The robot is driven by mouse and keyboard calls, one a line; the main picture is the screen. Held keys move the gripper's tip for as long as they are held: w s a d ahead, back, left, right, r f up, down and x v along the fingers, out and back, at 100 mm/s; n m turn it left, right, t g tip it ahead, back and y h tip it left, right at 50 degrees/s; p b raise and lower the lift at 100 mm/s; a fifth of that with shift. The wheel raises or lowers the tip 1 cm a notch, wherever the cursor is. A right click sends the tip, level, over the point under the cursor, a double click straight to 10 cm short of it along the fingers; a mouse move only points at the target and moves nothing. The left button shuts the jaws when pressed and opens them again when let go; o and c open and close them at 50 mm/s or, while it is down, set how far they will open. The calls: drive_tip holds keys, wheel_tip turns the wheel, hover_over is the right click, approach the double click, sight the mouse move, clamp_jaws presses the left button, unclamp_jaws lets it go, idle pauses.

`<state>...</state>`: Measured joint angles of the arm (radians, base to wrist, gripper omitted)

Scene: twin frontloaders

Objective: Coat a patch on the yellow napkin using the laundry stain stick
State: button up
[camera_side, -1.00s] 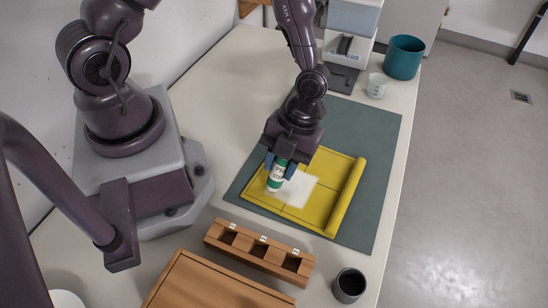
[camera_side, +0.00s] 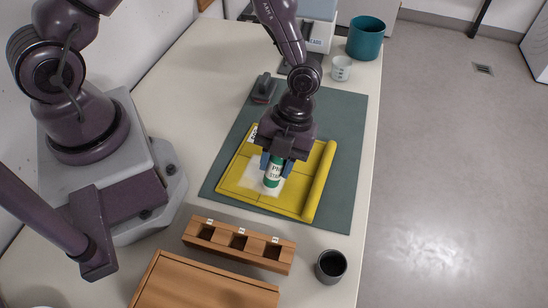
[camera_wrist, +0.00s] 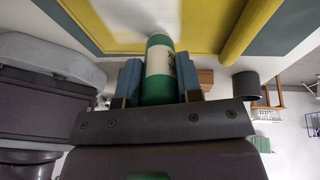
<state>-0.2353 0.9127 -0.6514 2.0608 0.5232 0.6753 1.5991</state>
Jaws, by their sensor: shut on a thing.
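The yellow napkin (camera_side: 298,196) lies flat on a green-grey mat, with its right edge rolled up. A pale whitish patch (camera_side: 236,179) shows in its middle; it also shows in the wrist view (camera_wrist: 135,18). My gripper (camera_side: 273,166) is over the napkin, shut on the laundry stain stick (camera_side: 272,176), a green and white tube. In the wrist view the stick (camera_wrist: 158,62) sits between my blue fingertips. It stands nearly upright with its lower end at the patch's right part. I cannot tell whether its tip touches the cloth.
A wooden rack (camera_side: 192,240) with three slots stands in front of the mat (camera_side: 347,150), beside a wooden board (camera_side: 190,287). A dark cup (camera_side: 331,265) stands at the front right.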

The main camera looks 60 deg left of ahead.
drive_tip(key=shift+s+a, duration=1.1)
drive_tip(key=shift+a, duration=0.2)
drive_tip(key=shift+s+a, duration=1.1)
drive_tip(key=shift+a, duration=0.2)
drive_tip(key=shift+r, duration=0.15)
drive_tip(key=shift+r, duration=2.9)
wheel_tip(320, 180, up, 3)
drive_tip(key=shift+s+f, duration=0.1)
drive_tip(key=shift+f, duration=0.9)
